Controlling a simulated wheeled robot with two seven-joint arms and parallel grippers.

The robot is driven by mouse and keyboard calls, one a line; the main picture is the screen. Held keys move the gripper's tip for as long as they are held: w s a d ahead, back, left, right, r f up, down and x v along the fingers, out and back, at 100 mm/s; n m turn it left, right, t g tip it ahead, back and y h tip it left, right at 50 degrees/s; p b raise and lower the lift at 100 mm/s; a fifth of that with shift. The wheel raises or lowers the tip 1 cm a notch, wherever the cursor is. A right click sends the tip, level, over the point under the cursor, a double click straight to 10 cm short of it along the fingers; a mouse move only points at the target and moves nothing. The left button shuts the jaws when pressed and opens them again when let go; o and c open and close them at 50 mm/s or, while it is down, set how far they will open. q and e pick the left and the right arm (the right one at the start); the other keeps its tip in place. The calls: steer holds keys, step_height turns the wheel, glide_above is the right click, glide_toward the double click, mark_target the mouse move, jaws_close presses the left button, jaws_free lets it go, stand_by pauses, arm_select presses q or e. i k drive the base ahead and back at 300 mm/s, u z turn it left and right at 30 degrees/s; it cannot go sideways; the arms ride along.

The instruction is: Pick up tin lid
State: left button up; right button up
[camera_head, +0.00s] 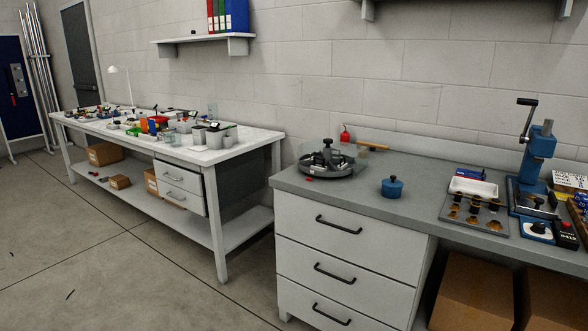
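A small round blue tin (392,189) stands upright on the grey worktop of the drawer bench. A lid (393,181) with a dark knob appears to sit on top of it; the seam between the two is too small to make out. Neither of my grippers is in view.
A dark round device (327,161) with a knob stands left of the tin. A tray of small brown parts (475,222), a white tray (473,187) and a blue lever press (534,165) stand to the right. The worktop around the tin is clear. A cluttered white table (240,153) stands at left.

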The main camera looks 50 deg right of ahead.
mark_target(392, 183)
steer(key=z, duration=0.3)
steer(key=i, duration=1.6)
steer(key=z, duration=1)
